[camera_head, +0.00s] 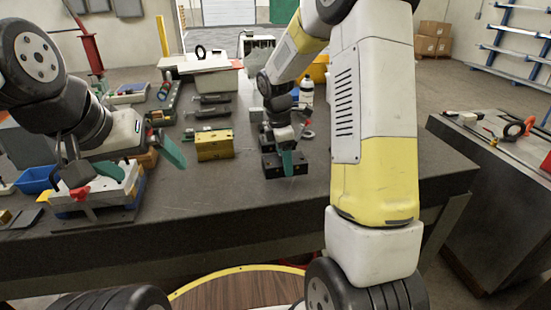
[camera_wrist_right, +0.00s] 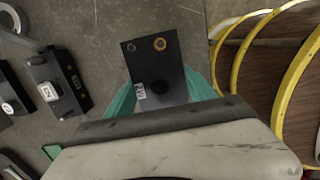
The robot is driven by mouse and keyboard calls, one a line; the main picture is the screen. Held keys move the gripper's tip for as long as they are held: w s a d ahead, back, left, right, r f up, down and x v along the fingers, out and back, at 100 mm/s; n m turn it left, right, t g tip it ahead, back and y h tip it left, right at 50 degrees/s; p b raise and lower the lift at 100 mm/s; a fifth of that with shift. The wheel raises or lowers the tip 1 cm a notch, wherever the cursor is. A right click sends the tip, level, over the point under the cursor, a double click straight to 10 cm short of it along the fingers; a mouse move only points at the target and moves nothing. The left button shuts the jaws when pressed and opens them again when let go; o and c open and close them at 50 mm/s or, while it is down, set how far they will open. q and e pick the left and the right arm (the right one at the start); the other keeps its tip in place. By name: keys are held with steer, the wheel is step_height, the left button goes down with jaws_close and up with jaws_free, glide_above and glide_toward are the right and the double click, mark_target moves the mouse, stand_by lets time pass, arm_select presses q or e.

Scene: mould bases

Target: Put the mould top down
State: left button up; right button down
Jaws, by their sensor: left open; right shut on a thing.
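A black mould block (camera_head: 286,166), which I take to be the mould top, is between the teal fingers of my right gripper (camera_head: 286,158) in the head view. In the right wrist view the block (camera_wrist_right: 157,72) shows a brass ring, a small hole and a white label, with the right gripper's fingers (camera_wrist_right: 160,95) on either side. I cannot tell whether it touches the table. My left gripper (camera_head: 125,163) is open at the left, its teal fingers wide apart above a white and blue fixture (camera_head: 98,190).
A gold block (camera_head: 214,146) stands left of the right gripper on the dark table (camera_head: 235,205). Black blocks (camera_wrist_right: 55,85) lie to the left in the wrist view. A white bottle (camera_head: 306,92) stands behind. The table's front middle is clear.

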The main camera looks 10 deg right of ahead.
steer(key=shift+w+d, duration=0.15)
steer(key=shift+w, duration=0.3)
steer(key=shift+w+f, duration=0.15)
steer(key=shift+f, duration=1.65)
steer(key=shift+f, duration=0.1)
steer(key=shift+c, duration=1.6)
jaws_free()
